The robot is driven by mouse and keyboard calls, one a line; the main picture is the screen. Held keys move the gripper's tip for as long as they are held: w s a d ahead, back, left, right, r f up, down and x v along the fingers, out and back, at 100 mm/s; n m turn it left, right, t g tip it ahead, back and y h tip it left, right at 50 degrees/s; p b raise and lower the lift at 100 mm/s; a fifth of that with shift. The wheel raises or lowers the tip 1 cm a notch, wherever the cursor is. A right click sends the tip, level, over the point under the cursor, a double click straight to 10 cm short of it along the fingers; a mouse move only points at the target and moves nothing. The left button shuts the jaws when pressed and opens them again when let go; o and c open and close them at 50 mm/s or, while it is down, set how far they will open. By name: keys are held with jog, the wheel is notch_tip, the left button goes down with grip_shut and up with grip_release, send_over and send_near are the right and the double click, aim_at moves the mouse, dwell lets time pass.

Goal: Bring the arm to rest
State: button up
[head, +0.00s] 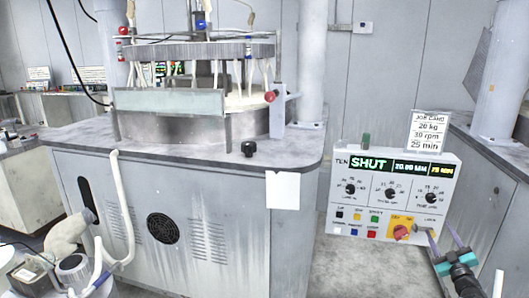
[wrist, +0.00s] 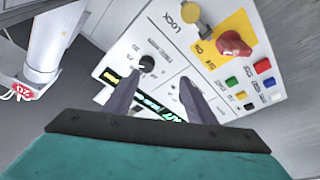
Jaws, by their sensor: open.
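My gripper (head: 441,232) is at the lower right in the head view, in front of the lower right corner of the white control panel (head: 338,200). Its two dark fingers are apart with nothing between them. In the wrist view the gripper (wrist: 158,82) points at the panel face (wrist: 150,35), with a black knob (wrist: 147,63) near the left fingertip. Whether the fingers touch the panel cannot be told. A red switch (wrist: 233,43) on a yellow plate and a yellowish knob marked LOCK (wrist: 190,14) lie beyond the fingers.
The panel display (head: 370,163) reads SHUT. A job card (head: 430,132) stands on the panel. The polishing machine (head: 200,235) fills the left and middle, with a black knob (head: 249,148) on its top. A grey bench (head: 487,150) is at the right. Open floor (head: 345,265) shows between.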

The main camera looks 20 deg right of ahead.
jog(key=w+a+f+m+g+p, duration=0.4)
jog(key=w+a+f+m+g, duration=0.15)
jog(key=w+a+f, duration=0.8)
jog(key=a+f+g+y+p, duration=0.2)
jog(key=a+f+g, duration=0.1)
jog(key=a+f, duration=0.6)
jog(key=a+f+g+y+p, duration=0.1)
jog(key=a+f+g, duration=0.2)
jog(key=a+f, duration=0.6)
jog(key=s+a+f+g+y+p, duration=0.15)
jog(key=s+a, duration=0.25)
jog(key=a, duration=0.5)
jog(key=s+a+f+g+y+p, duration=0.1)
jog(key=s+a+f+g, duration=0.2)
jog(key=a, duration=0.5)
jog(key=s+a+f+g+y+p, duration=0.1)
jog(key=s+a+g+y, duration=0.1)
jog(key=s+a, duration=0.55)
jog(key=s+a+r+n+g+y+p, duration=0.1)
jog(key=s+a+g, duration=0.5)
jog(key=s+a, duration=1.1)
jog(key=shift+a+r+n+y+p, duration=0.15)
jog(key=shift+r+n+y+p, duration=0.2)
jog(key=shift+r+n+p, duration=0.4)
